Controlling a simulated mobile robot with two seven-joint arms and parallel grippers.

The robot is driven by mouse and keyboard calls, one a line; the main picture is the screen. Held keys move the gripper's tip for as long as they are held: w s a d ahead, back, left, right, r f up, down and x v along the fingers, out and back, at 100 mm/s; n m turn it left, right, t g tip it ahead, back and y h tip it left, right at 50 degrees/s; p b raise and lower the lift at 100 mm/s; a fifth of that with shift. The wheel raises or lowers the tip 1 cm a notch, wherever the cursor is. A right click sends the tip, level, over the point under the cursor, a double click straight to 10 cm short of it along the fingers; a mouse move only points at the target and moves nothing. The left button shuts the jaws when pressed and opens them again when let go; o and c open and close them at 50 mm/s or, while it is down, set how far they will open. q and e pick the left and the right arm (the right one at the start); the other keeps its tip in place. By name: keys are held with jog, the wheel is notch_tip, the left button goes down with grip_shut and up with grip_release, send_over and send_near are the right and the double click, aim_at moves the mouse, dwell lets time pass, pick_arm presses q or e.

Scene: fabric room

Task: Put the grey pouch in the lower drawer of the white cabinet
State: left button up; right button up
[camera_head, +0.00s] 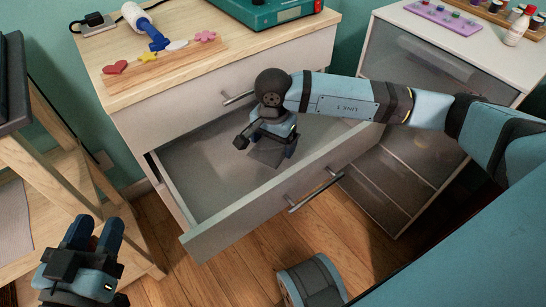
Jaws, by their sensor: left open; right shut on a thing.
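The white cabinet (185,107) has a light wooden top and stands at the upper middle. Its lower drawer (240,218) is pulled far out, and the bare grey inside shows. My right gripper (268,145) points down into the drawer space near its middle. It is shut on the grey pouch (265,157), which is small and mostly hidden under the gripper. I cannot tell whether the pouch touches the drawer floor. My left gripper (95,233) is open and empty at the lower left, over the floor and away from the cabinet.
The upper drawer's handle (238,97) is just behind my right gripper. The cabinet top holds a teal box (265,10), a blue-and-white tool (148,28) and a board with coloured shapes (165,62). A grey-fronted cabinet (400,165) stands right, a wooden frame (70,150) left.

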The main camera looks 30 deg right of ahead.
aim_at(273, 154)
notch_tip(273, 154, down, 4)
jog(key=shift+f+b, duration=0.1)
jog(key=shift+b, duration=0.75)
jog(key=shift+f, duration=0.3)
pick_arm(q)
jog(key=shift+w+a+r+m+t, duration=0.3)
jog(key=shift+w+m+t, duration=0.15)
jog(key=shift+m, duration=0.25)
pick_arm(e)
jog(key=shift+r, duration=0.1)
jog(key=shift+f, duration=0.2)
jog(key=o, duration=0.6)
pick_arm(q)
jog(key=shift+f, duration=0.15)
pick_arm(e)
jog(key=shift+o, duration=0.2)
jog(key=shift+r, duration=0.1)
